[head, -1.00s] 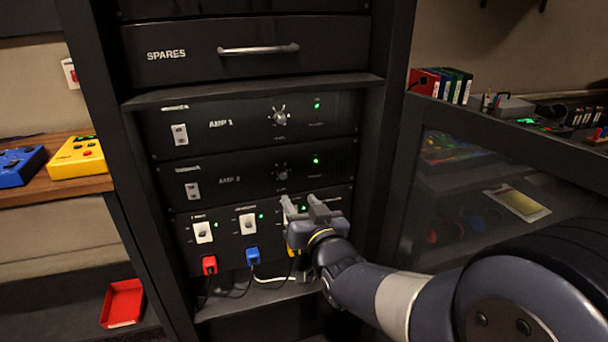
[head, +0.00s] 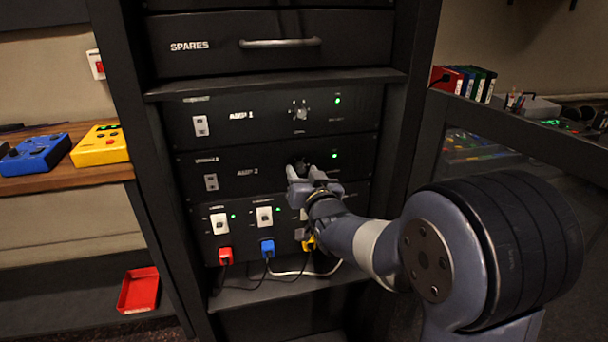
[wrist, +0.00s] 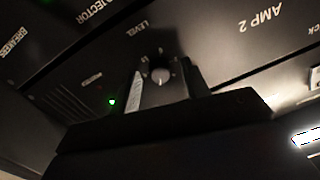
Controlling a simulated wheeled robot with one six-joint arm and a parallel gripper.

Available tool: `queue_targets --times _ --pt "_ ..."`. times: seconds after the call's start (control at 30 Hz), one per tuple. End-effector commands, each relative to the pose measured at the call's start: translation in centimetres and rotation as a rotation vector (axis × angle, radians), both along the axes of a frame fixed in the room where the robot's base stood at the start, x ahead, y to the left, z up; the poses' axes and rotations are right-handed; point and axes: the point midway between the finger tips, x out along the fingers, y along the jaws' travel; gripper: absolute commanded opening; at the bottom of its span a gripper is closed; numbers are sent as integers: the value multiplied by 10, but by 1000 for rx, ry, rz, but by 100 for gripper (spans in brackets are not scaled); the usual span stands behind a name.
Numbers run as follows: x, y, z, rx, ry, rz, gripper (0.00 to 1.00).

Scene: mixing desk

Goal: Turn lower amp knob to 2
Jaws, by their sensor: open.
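The lower amp is the black AMP 2 panel (head: 235,172), below the AMP 1 panel (head: 245,117). Its knob is mostly hidden behind my gripper (head: 304,172) in the head view. In the wrist view the small grey round AMP 2 knob (wrist: 159,72) sits under the LEVEL label. My gripper (wrist: 164,82) is open, with one finger on each side of the knob. A gap shows beside the knob, and I cannot tell whether either finger touches it. The marks around the knob are too small to read.
The AMP 1 knob (head: 299,111) is just above. Below AMP 2 is a panel of white switches (head: 219,223) with red (head: 225,256), blue (head: 267,248) and yellow plugs and hanging cables. The SPARES drawer (head: 275,60) is above. The rack's side posts flank the panels.

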Motion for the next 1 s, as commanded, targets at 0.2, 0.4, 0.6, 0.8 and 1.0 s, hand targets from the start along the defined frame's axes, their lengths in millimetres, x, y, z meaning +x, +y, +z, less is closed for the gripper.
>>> queue_targets --times 0.2,0.4,0.6,0.8,1.0 --pt "0 0 0 0 0 0 33" --pt "0 0 0 0 0 0 16" --pt "0 0 0 0 0 0 0" --pt "0 0 -1 -11 -4 0 0" --pt "0 0 -2 -74 -22 0 0"
